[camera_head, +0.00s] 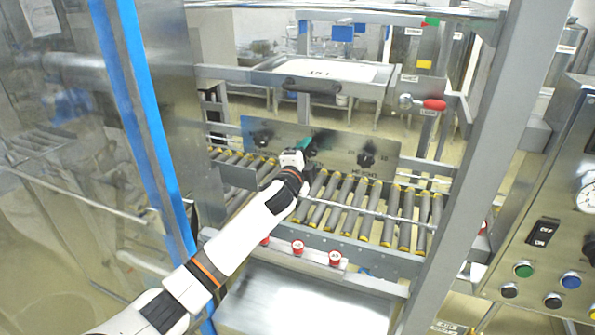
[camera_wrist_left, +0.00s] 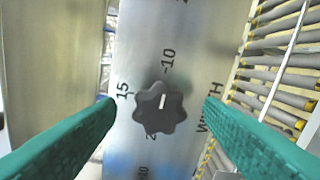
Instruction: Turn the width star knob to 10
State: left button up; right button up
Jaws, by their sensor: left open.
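The black star knob (camera_wrist_left: 160,107) sits on a grey metal panel in the left wrist view. Its white mark points up the picture, close to the printed 10 (camera_wrist_left: 168,60); a 15 (camera_wrist_left: 123,89) is at its left. My left gripper (camera_wrist_left: 160,125) is open, with one green finger on each side of the knob and a visible gap at each side. In the head view my left gripper (camera_head: 307,146) is at the front of the panel (camera_head: 340,143), and its wrist hides part of it. My right gripper is not in view.
Another dark knob (camera_head: 366,157) is at the right of the panel, and one (camera_head: 262,137) is at the left. Grey rollers (camera_head: 345,200) run below the panel. Red knobs (camera_head: 335,258) line the front rail. A metal post (camera_head: 470,190) stands at the right.

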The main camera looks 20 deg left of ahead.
pick_arm(q)
jog(key=s+b, duration=0.1)
jog(key=s, duration=0.9)
jog(key=shift+a+b, duration=0.2)
jog(key=shift+b, duration=0.2)
jog(key=s+a+f+n+g, duration=0.1)
jog(key=s+f+n+g, duration=0.1)
jog(key=f, duration=0.9)
jog(key=s+a+f+n+g+y, duration=0.1)
jog(key=s+a+f+g, duration=0.1)
jog(key=f, duration=0.9)
jog(key=s+a+f+n+g, duration=0.1)
jog(key=s+f+n+g, duration=0.1)
jog(key=f, duration=0.9)
jog(key=s+f+n+g, duration=0.45)
jog(key=s+f, duration=1.15)
jog(key=f, duration=0.4)
jog(key=s+d+f+n+g, duration=0.1)
jog(key=s+f, duration=0.4)
jog(key=s, duration=0.7)
jog(key=s+d+f+n+g, duration=0.1)
jog(key=s+f+g, duration=0.2)
jog(key=s, duration=0.9)
jog(key=s+d+f+n+g+b, duration=0.1)
jog(key=s+f+n+g, duration=0.1)
jog(key=s+f, duration=0.5)
jog(key=s, duration=0.5)
jog(key=shift+w+f+g, duration=0.1)
jog(key=shift+g, duration=0.15)
